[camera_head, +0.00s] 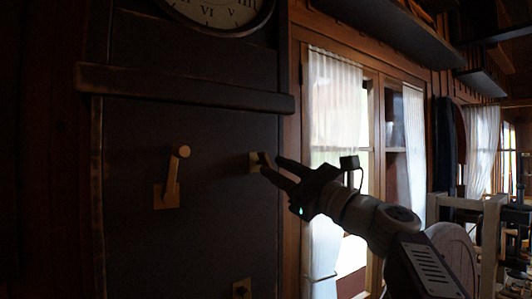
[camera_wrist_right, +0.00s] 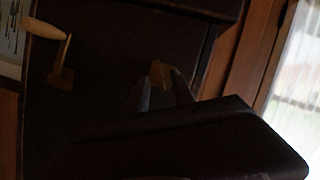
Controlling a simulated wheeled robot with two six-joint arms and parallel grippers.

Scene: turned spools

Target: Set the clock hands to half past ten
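The clock (camera_head: 222,12) is cut off by the top edge of the head view. Only the lower face with VI, V and IIII shows, and no hands are visible. Below it, a wooden lever with a round knob (camera_head: 173,175) stands on a dark panel; it also shows in the wrist view (camera_wrist_right: 45,29). My right gripper (camera_head: 270,165) is at a small wooden fitting (camera_head: 254,162) right of the lever. Its fingers (camera_wrist_right: 159,86) are apart, with the fitting's wood (camera_wrist_right: 159,74) between or just beyond their tips; contact cannot be told. My left gripper is not in view.
A wooden ledge (camera_head: 185,87) juts out between the clock and the lever. Another small wooden fitting (camera_head: 241,288) sits low on the panel. A curtained window (camera_head: 335,110) is to the right. A pale, marked surface (camera_wrist_right: 11,42) at the wrist view's left edge is unclear.

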